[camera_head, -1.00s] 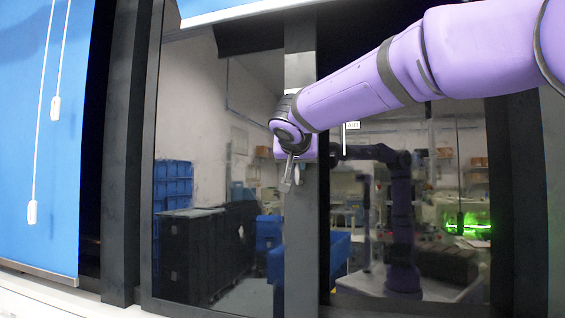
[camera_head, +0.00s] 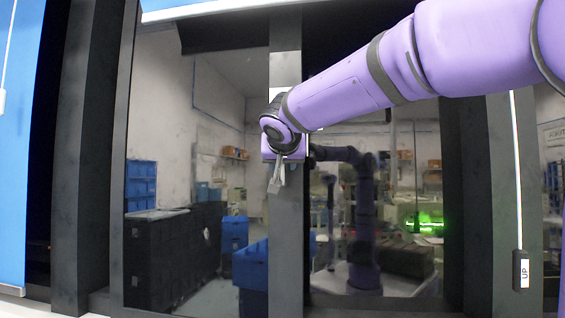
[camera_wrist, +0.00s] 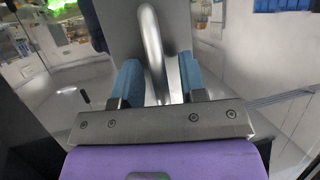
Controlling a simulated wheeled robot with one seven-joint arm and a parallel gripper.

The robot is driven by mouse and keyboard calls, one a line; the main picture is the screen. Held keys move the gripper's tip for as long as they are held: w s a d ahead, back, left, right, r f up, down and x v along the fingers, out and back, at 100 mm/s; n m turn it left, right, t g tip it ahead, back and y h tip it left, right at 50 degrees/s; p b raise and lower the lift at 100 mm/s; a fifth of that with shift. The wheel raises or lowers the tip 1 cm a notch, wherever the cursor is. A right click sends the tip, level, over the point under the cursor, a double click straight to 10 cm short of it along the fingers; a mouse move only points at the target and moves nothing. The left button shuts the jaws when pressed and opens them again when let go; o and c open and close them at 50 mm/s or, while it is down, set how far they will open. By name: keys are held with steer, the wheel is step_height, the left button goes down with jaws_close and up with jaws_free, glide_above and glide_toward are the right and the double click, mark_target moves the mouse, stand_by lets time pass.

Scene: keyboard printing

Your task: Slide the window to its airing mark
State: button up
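The window has a dark frame (camera_head: 98,150) and glass panes, with a grey upright stile (camera_head: 286,230) near the middle. My gripper (camera_head: 276,178) is at this stile in the head view. In the wrist view, a curved metal handle (camera_wrist: 152,45) passes between the two blue finger pads of my gripper (camera_wrist: 160,85). The handle lies close to the left pad, with a narrow gap seeming to show towards the right pad. Firm contact cannot be made out. My arm crosses the upper right of the window. No airing mark is visible now.
A blue blind (camera_head: 15,160) hangs at the far left. A cord with a dark control marked UP (camera_head: 521,270) hangs at the right. Blue crates (camera_head: 236,235) and dark cabinets (camera_head: 170,255) show through the glass. A pale sill runs along the lower left.

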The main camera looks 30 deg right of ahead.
steer(key=v, duration=1)
steer(key=shift+s+r, duration=0.25)
steer(key=shift+s, duration=0.05)
steer(key=shift+a, duration=0.15)
steer(key=s+d+f+n+g+y, duration=0.1)
steer(key=s+f+n+g+y, duration=0.1)
steer(key=s+f, duration=0.9)
steer(key=s+d+f+n+g+y, duration=0.2)
steer(key=s+f+g, duration=0.3)
steer(key=s+f, duration=0.6)
step_height(320, 180, down, 8)
steer(key=shift+s+n+y, duration=0.35)
steer(key=shift+n+y, duration=0.15)
steer(key=shift+y, duration=0.4)
